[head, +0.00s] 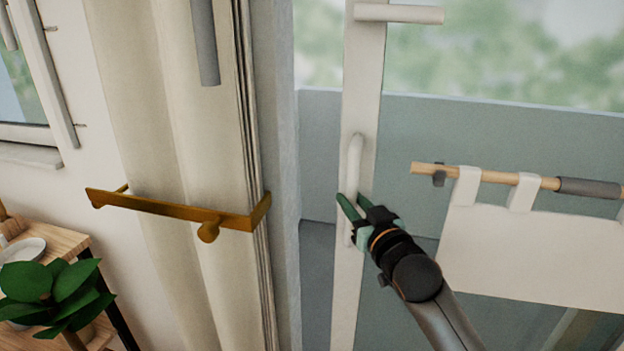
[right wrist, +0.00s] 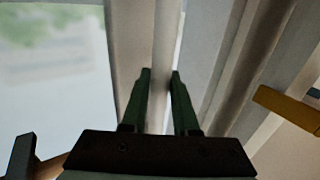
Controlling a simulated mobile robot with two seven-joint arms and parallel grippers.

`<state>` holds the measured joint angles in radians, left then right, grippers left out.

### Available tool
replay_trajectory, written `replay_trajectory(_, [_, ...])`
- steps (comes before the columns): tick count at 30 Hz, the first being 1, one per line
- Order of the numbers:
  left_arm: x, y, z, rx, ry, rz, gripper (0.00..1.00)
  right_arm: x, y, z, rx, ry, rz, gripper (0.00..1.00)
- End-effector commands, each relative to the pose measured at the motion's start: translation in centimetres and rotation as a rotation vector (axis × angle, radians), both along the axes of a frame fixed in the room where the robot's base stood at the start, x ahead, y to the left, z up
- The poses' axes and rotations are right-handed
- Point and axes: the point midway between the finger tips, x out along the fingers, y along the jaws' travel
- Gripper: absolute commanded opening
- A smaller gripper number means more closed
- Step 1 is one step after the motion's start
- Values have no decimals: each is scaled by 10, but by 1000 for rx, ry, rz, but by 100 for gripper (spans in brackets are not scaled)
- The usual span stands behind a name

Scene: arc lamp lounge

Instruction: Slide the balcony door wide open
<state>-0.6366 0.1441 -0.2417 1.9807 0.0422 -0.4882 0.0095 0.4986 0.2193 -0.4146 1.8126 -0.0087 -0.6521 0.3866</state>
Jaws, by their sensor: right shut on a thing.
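The balcony door (head: 346,310) is a glass panel with a white upright frame, right of centre in the head view. Its white vertical handle (head: 355,155) is on that frame. My right gripper (head: 350,203) is shut on the lower part of the handle. In the right wrist view, the green fingers of the right gripper (right wrist: 160,75) stand on both sides of the handle (right wrist: 166,35). A strip of balcony shows between the door's frame and the grey upright (head: 278,120) to its left. My left gripper is not in view.
A cream curtain (head: 170,110) hangs left of the door, with a brass bar (head: 150,204) across it. A wooden rod (head: 540,181) with white cloth (head: 535,255) is at the right. A plant (head: 55,290) and wooden shelf (head: 55,244) stand at lower left.

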Motion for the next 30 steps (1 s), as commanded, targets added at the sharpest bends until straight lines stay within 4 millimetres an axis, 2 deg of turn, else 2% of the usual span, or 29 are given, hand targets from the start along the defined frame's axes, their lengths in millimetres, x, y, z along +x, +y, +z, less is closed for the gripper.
replay_trajectory(1, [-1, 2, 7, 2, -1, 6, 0, -1, -14, 5, -5, -2, -10, 0])
replay_trajectory(5, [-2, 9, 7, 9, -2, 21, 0, -6, -27, 6, -3, -9, -5, 0])
replay_trajectory(16, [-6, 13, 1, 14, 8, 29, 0, -8, -29, 6, 2, -15, 0, 0])
replay_trajectory(17, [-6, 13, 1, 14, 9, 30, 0, -8, -29, 6, 2, -15, 0, 32])
replay_trajectory(18, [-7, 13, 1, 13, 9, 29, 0, -8, -29, 6, 2, -15, 0, 36])
replay_trajectory(24, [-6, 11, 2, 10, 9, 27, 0, -8, -28, 5, 2, -12, 1, 58])
replay_trajectory(30, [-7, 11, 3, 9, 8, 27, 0, -9, -28, 4, 2, -10, 2, 58])
